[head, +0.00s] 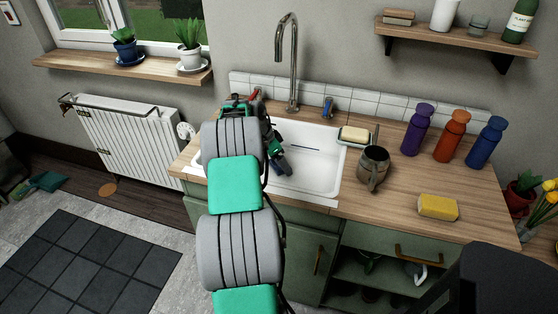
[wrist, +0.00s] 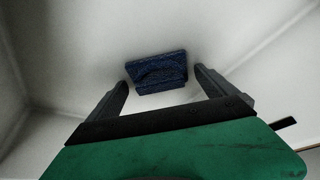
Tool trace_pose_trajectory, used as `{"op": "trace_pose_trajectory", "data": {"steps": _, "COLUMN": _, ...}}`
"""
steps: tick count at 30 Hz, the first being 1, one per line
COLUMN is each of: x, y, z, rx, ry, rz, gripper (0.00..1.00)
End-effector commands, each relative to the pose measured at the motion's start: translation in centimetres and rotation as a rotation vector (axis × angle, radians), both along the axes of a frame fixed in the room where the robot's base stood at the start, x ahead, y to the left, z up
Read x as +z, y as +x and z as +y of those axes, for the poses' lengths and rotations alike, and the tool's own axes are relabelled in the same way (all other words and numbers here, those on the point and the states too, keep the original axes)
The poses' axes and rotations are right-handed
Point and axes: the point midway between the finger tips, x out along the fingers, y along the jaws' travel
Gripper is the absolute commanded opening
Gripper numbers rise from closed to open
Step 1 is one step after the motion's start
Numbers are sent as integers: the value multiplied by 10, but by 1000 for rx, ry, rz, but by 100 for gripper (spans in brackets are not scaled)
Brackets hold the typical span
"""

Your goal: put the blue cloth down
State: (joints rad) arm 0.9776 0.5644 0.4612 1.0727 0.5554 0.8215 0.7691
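The blue cloth (wrist: 157,70) looks small and folded in the wrist view. It lies against the white sink surface, just past and between my fingertips. My gripper (wrist: 161,78) is open, with a finger to each side of the cloth and a narrow gap on each side. In the head view my gripper (head: 281,166) reaches down into the white sink (head: 318,165). I cannot pick out the cloth in the head view; my arm and gripper seem to hide it.
A tall faucet (head: 291,60) stands behind the sink. A soap or sponge dish (head: 354,134) sits at its right rim. A metal mug (head: 373,166), a yellow sponge (head: 438,206) and purple (head: 417,130), orange (head: 450,137) and blue (head: 483,143) bottles stand on the counter.

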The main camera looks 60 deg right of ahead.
Motion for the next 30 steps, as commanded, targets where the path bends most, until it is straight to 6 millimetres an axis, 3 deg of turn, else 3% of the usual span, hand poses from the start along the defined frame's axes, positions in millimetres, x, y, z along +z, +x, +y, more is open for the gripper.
{"op": "trace_pose_trajectory", "data": {"steps": 7, "x": 1, "y": 0, "z": 0, "rx": 0, "ry": 0, "rz": 0, "gripper": 98}}
{"op": "trace_pose_trajectory", "data": {"steps": 11, "x": 12, "y": 2, "z": 2, "rx": 1, "ry": -2, "rz": -2, "gripper": 98}}
{"op": "trace_pose_trajectory", "data": {"steps": 22, "x": 94, "y": 23, "z": 30, "rx": 2, "ry": -1, "rz": -2, "gripper": 98}}
{"op": "trace_pose_trajectory", "data": {"steps": 30, "x": 115, "y": 28, "z": 38, "rx": 5, "ry": 1, "rz": 0, "gripper": 98}}
